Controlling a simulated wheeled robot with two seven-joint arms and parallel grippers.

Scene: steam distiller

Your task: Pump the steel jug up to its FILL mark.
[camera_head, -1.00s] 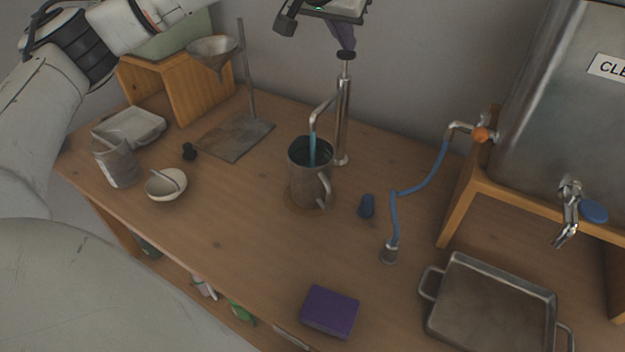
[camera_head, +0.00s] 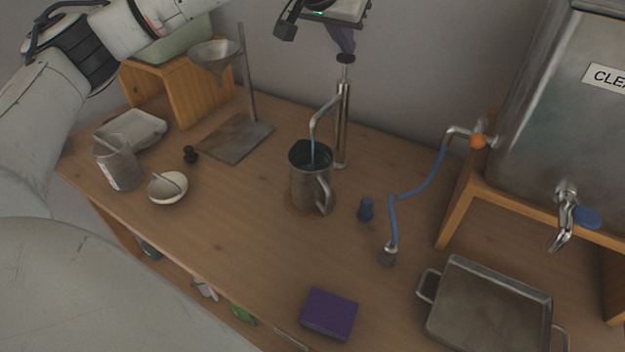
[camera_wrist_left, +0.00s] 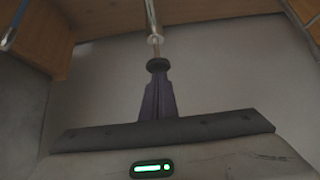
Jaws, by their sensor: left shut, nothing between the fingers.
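The steel jug (camera_head: 309,190) stands upright on the bench, handle towards the front right, with bluish liquid visible inside. The pump (camera_head: 342,130) stands behind it, its spout over the jug's mouth. A thin bluish stream (camera_head: 312,155) falls from the spout into the jug. I cannot make out the FILL mark. My left gripper (camera_head: 345,50) is shut and empty, pointing down at the dark knob (camera_head: 345,58) on top of the pump rod. In the left wrist view the purple fingers (camera_wrist_left: 158,75) meet the knob (camera_wrist_left: 157,65). My right gripper is not in view.
A blue hose (camera_head: 418,188) runs from the tank tap to a fitting on the bench. A purple sponge (camera_head: 329,313) and a metal tray (camera_head: 488,305) lie in front. A funnel stand (camera_head: 236,140) is left.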

